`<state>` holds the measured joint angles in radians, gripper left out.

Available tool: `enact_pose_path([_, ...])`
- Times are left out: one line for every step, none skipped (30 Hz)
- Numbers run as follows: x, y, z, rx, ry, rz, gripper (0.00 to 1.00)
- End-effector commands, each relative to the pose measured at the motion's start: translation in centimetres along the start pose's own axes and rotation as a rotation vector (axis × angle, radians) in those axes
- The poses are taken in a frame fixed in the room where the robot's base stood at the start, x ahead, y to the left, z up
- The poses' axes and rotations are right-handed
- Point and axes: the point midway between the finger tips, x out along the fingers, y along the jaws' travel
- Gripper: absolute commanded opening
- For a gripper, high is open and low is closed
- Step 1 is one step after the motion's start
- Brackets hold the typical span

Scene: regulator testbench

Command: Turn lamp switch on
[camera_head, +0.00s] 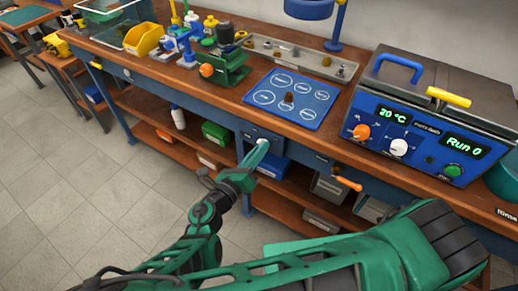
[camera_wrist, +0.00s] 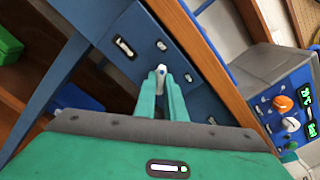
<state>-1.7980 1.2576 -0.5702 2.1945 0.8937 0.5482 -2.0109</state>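My gripper (camera_head: 260,150) reaches up to the dark blue front panel (camera_wrist: 125,65) under the bench's wooden edge. In the wrist view, its two green fingers (camera_wrist: 163,80) point at this panel and lie close together. A small white piece with a blue mark (camera_wrist: 161,70), perhaps the lamp switch, shows at the fingertips. I cannot tell whether the fingers grip it or only touch it, and they hide part of it. The blue lamp (camera_head: 309,8) hangs on a stand at the back of the bench; its lit side is not visible.
A blue control box (camera_head: 418,140) with orange and white knobs stands right on the bench. A blue mat (camera_head: 270,82) with marked circles lies left of it. An orange-handled tool (camera_head: 347,183) sticks out from the bench front. Shelves below hold bins, including a green one (camera_head: 216,133).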

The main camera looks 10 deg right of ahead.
Motion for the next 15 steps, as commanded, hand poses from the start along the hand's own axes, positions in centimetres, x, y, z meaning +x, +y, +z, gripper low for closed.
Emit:
enact_pose_path([-0.08,0.11,0.03,0.0,0.0,0.003,0.0])
enact_pose_path([-0.09,0.13,0.03,0.001,-0.001,0.004,0.0])
enact_pose_path([-0.11,0.14,0.04,0.001,-0.001,0.004,0.0])
enact_pose_path([-0.12,0.15,0.04,0.002,-0.001,0.004,0.0])
enact_pose_path([-0.13,0.16,0.04,0.003,-0.001,0.004,0.0])
enact_pose_path([-0.13,0.17,0.04,0.007,-0.001,0.005,0.0])
enact_pose_path([-0.14,0.17,0.05,0.011,-0.001,0.005,0.0])
enact_pose_path([-0.14,0.18,0.05,0.016,-0.001,0.005,0.0])
enact_pose_path([-0.14,0.19,0.05,0.024,0.0,0.005,0.0])
enact_pose_path([-0.14,0.2,0.04,0.033,0.0,0.005,0.0])
enact_pose_path([-0.14,0.21,0.04,0.044,0.0,0.005,0.0])
enact_pose_path([-0.14,0.22,0.04,0.059,0.001,0.006,0.0])
enact_pose_path([-0.14,0.22,0.04,0.074,0.001,0.006,0.0])
enact_pose_path([-0.14,0.23,0.04,0.09,0.001,0.006,0.0])
enact_pose_path([-0.16,0.24,0.05,0.114,0.001,0.006,0.0])
